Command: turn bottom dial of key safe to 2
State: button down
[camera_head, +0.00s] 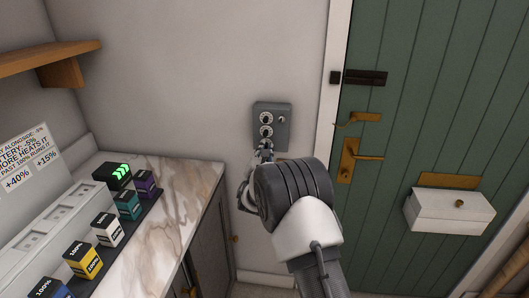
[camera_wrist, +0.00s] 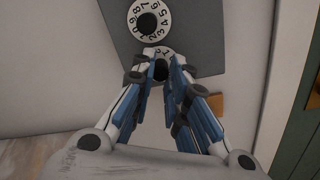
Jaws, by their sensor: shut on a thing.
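The grey key safe (camera_head: 284,131) is fixed to the wall left of the green door. In the head view two white dials with black knobs show one above the other, the upper dial (camera_head: 265,117) and the middle dial (camera_head: 266,131). My gripper (camera_head: 265,148) covers the area just below them. In the wrist view a numbered dial (camera_wrist: 148,20) is clear above my fingers. Below it my gripper (camera_wrist: 164,72) is shut on the black knob of the bottom dial (camera_wrist: 161,53). The fingers hide most of its numbers, so its setting cannot be read.
A marble-topped counter (camera_head: 185,187) with several small labelled boxes stands at the left. A wooden shelf (camera_head: 45,57) juts out above it. The green door (camera_head: 420,130) with a brass handle (camera_head: 350,158) and a white box (camera_head: 449,212) is at the right.

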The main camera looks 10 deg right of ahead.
jog(key=c, duration=1.5)
grip_release()
jog(key=shift+c, duration=0.2)
jog(key=shift+s, duration=0.1)
jog(key=v, duration=1.1)
jog(key=shift+s, duration=0.4)
